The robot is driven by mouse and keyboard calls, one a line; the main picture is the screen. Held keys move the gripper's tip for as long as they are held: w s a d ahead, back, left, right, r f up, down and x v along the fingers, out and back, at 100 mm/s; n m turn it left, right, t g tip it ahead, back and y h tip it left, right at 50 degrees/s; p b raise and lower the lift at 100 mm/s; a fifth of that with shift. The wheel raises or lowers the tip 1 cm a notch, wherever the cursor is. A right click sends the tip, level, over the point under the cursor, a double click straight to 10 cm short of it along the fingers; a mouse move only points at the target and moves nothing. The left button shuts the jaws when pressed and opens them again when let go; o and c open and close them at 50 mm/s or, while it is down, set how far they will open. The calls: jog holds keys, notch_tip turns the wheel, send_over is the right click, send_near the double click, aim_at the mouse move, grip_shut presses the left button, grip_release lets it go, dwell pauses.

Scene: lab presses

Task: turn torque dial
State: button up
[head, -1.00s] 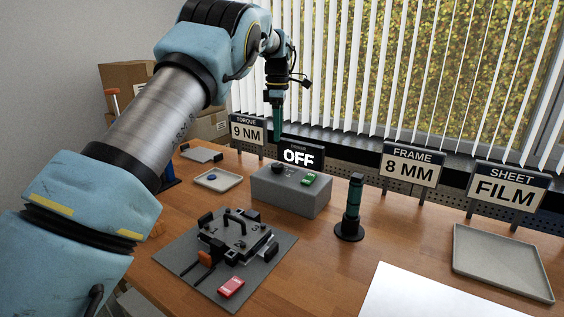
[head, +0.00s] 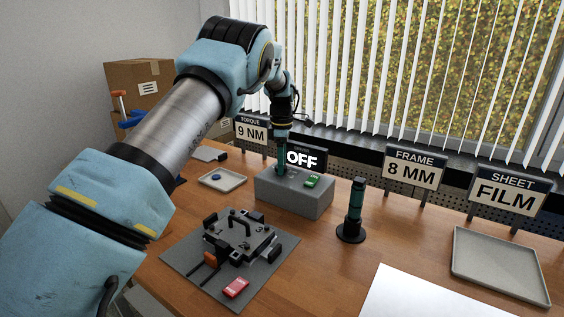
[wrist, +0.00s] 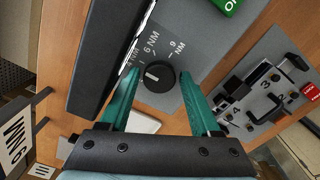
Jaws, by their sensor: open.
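The torque dial (wrist: 155,76) is a black round knob with a white pointer line on top of the grey driver box (head: 308,200). In the wrist view it sits between my green fingers, with "6 NM" and "9 NM" marks beside it. The pointer line lies on the side towards the "6 NM" mark. My gripper (wrist: 153,88) is open, with a finger on each side of the dial and gaps visible. In the head view my gripper (head: 282,166) is down at the box's left end and hides the dial. The torque sign (head: 251,131) reads 9 NM.
A green button (head: 312,181) is on the box. The driver display (head: 303,159) behind reads OFF. A dark green cylinder on a stand (head: 355,205) is to the right. The press plate with clamps (head: 241,237) is in front. A small tray (head: 222,179) is at left.

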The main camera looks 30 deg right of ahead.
jog(key=shift+c, duration=0.3)
grip_shut()
jog(key=shift+m, duration=0.3)
jog(key=m, duration=0.3)
jog(key=shift+m, duration=0.3)
jog(key=m, duration=0.4)
jog(key=shift+m+b, duration=0.3)
jog(key=shift+b, duration=0.05)
jog(key=m, duration=0.4)
jog(key=shift+a+m, duration=0.15)
jog(key=shift+m, duration=2.35)
